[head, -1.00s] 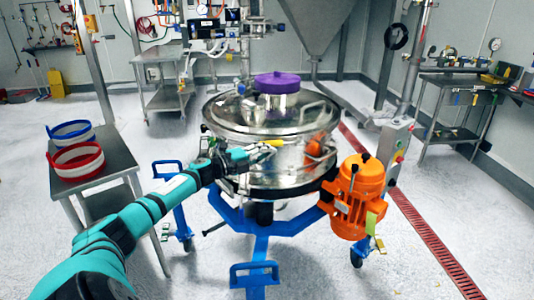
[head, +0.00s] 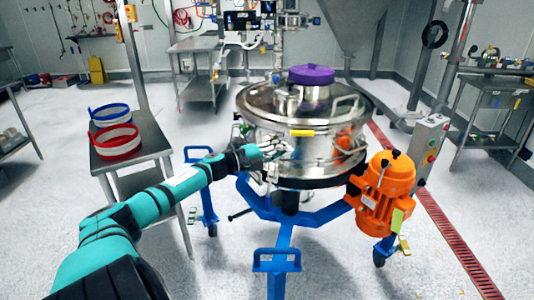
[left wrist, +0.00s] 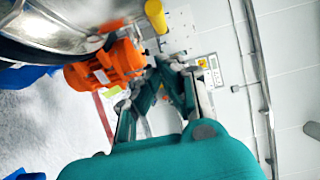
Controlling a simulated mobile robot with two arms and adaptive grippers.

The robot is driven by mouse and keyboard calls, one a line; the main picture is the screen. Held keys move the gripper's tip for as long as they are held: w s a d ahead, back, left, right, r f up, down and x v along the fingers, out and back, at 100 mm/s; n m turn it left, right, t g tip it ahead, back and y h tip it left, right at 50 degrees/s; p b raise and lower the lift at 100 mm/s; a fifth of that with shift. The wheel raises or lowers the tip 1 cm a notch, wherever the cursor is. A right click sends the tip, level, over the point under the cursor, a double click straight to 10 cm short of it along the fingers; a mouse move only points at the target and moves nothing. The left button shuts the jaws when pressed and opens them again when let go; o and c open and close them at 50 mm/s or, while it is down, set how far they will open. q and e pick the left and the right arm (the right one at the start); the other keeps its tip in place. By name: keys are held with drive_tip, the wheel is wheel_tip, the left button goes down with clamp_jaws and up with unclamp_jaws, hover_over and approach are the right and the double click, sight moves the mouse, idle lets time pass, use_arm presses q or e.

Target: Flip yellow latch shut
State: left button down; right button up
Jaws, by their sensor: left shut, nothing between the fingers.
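The yellow latch (head: 302,132) is a short yellow bar on the front of the round steel sifter (head: 310,163), just below its lid rim. It looks roughly level in the head view. My left gripper (head: 282,150) is shut and empty, just below and left of the latch, and looks apart from it. In the left wrist view a yellow rounded piece (left wrist: 156,16), likely the latch handle, shows beyond my left gripper's fingertips (left wrist: 165,62). My right gripper is in neither view.
An orange motor (head: 383,187) is at the sifter's right, above the blue wheeled frame (head: 283,238). A purple cap (head: 311,74) tops the lid. A steel side table (head: 140,150) with red and blue rimmed rings stands left.

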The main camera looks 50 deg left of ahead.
use_arm(q)
drive_tip(key=v, duration=0.5)
drive_tip(key=shift+a+r, duration=0.25)
drive_tip(key=shift+r, duration=0.05)
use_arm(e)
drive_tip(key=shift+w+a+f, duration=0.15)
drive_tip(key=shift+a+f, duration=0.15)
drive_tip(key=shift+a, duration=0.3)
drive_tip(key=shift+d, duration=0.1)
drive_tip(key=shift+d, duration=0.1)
